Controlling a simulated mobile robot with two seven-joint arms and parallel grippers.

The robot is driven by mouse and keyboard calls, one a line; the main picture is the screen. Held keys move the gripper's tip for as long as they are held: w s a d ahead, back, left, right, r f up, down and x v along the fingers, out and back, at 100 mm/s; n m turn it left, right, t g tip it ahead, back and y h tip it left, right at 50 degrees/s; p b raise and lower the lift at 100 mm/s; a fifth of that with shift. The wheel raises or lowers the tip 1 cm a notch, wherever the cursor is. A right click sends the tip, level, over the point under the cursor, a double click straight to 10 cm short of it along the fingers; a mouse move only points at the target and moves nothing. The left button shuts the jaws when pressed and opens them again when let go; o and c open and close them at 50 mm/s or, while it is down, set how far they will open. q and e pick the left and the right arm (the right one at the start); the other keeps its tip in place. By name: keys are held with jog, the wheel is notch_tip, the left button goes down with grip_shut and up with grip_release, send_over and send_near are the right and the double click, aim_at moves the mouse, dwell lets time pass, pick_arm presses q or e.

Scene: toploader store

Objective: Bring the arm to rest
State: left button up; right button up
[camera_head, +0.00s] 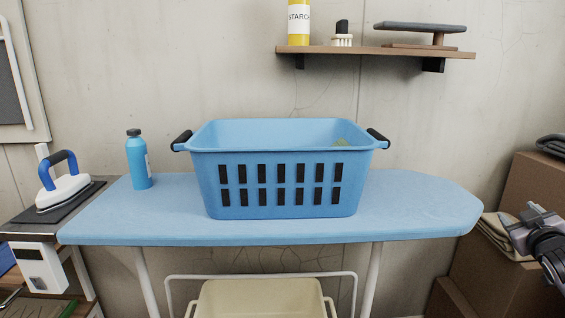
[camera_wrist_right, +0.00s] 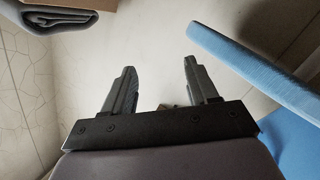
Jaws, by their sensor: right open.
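My right gripper (camera_head: 522,222) is at the right edge of the head view, to the right of the ironing board's rounded end and apart from it. In the right wrist view its two fingers (camera_wrist_right: 160,80) are spread, with nothing between them. The blue ironing board (camera_head: 420,205) also shows at the right of the wrist view (camera_wrist_right: 255,65). My left gripper is in neither view.
A blue laundry basket (camera_head: 280,205) stands on the board, beside a blue bottle (camera_head: 138,165). An iron (camera_head: 62,190) rests at the left. Brown boxes (camera_head: 535,190) stand at the right, near my right gripper. A shelf (camera_head: 360,50) is on the wall.

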jog(key=s+a+f+g+y, duration=0.1)
jog(key=s+a+f+y, duration=0.1)
jog(key=s+a+f, duration=0.5)
jog(key=s+a+f+n+g+y, duration=0.15)
jog(key=s+a+f, duration=0.25)
jog(key=a+f, duration=0.55)
jog(key=s+a+f+g+y, duration=0.1)
jog(key=s+a+f+y, duration=0.2)
jog(key=s+a+f, duration=0.5)
jog(key=s+a+f+m+g+y, duration=0.1)
jog(key=s+a+f, duration=0.2)
jog(key=s+a, duration=0.3)
jog(key=s+a+f+m+g+y, duration=0.1)
jog(key=s+a+f+g, duration=0.2)
jog(key=s, duration=0.6)
notch_tip(320, 180, up, 13)
jog(key=t+p, duration=0.1)
jog(key=p, duration=1.4)
jog(key=shift+d+f+t+h, duration=0.2)
jog(key=shift+d+t+h, duration=0.05)
jog(key=shift+t+h, duration=0.1)
jog(key=shift+w, duration=0.1)
